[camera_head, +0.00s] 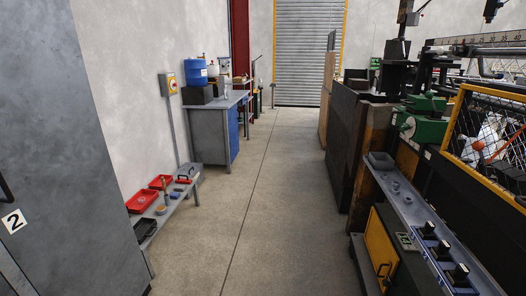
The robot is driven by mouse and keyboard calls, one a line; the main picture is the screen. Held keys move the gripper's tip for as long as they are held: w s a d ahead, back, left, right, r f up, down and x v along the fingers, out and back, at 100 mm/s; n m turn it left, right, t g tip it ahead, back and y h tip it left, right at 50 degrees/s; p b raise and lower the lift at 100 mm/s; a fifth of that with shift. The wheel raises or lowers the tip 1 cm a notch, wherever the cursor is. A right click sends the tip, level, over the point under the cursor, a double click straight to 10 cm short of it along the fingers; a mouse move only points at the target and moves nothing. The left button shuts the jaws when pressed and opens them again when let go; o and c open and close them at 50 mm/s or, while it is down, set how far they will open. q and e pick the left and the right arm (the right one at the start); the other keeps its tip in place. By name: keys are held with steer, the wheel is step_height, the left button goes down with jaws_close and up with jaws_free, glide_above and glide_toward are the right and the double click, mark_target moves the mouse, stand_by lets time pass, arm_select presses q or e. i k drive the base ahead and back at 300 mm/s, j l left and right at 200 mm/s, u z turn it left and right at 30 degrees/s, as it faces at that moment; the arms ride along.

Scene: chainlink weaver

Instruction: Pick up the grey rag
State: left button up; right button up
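I see no grey rag that I can make out in the head view. Small items lie on a low bench (178,205) at the left, among them red trays (143,201) and a dark tray (145,228), but they are too small to tell whether a rag is among them. Neither of my grippers is in view.
A grey cabinet (70,150) marked 2 stands close at the left. A workbench (208,128) with a blue container (195,72) stands farther along the wall. Machinery with a yellow mesh guard (490,140) lines the right. The concrete aisle (255,200) is clear to a shutter door (309,50).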

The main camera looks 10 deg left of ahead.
mark_target(179, 188)
steer(key=i+j+u, duration=0.3)
steer(key=i, duration=0.55)
steer(key=i+u, duration=0.3)
steer(key=i, duration=0.55)
steer(key=i+l+u, duration=0.3)
steer(key=i, duration=0.55)
steer(key=i+j, duration=0.05)
steer(key=j, duration=0.05)
